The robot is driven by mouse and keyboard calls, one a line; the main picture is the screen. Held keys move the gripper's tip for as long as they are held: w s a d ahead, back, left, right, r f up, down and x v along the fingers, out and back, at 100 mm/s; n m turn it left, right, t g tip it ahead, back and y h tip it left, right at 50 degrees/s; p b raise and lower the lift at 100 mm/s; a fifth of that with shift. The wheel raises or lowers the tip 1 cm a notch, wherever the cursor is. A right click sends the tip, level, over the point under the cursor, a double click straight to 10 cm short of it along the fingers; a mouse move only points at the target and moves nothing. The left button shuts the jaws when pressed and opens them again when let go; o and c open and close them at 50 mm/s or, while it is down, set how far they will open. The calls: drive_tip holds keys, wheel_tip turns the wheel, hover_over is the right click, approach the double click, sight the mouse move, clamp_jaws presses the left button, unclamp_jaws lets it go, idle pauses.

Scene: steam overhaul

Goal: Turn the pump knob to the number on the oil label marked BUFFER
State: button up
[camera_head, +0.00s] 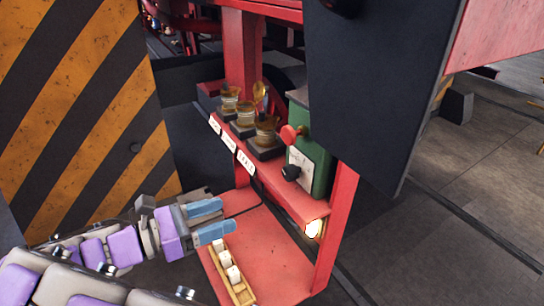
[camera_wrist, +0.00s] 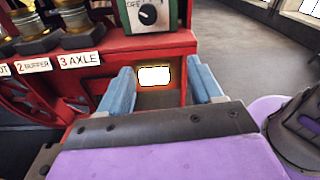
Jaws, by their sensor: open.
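The green pump box (camera_head: 322,178) stands at the right end of the red shelf. It has a red knob (camera_head: 289,135) above and a black knob (camera_head: 291,172) on a white dial plate. The black knob also shows at the top of the wrist view (camera_wrist: 148,13); I cannot read its setting. The BUFFER label (camera_wrist: 33,66) bears the number 2, left of the label "3 AXLE" (camera_wrist: 79,60). My gripper (camera_head: 219,219) is open and empty, below and left of the box in the head view. Its blue fingers are apart from the knob.
Several brass oil pots (camera_head: 265,132) stand on the shelf left of the box. A glowing lamp (camera_head: 313,229) sits under the shelf end. A wooden tray (camera_head: 241,289) with white pieces lies below my gripper. A dark panel (camera_head: 375,80) hangs at the right.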

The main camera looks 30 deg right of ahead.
drive_tip(key=a+r+t, duration=0.1)
drive_tip(key=r, duration=0.1)
drive_tip(key=n+p, duration=0.1)
drive_tip(key=p, duration=0.1)
approach(285, 175)
drive_tip(key=shift+h, duration=0.4)
drive_tip(key=d, duration=0.9)
drive_tip(key=shift+w+d+f, duration=0.15)
drive_tip(key=shift+w+f, duration=0.05)
drive_tip(key=shift+f, duration=0.1)
drive_tip(key=shift+a, duration=0.7)
drive_tip(key=shift+c, duration=0.9)
drive_tip(key=shift+s+d, duration=0.1)
drive_tip(key=shift+d, duration=0.25)
drive_tip(key=c, duration=0.9)
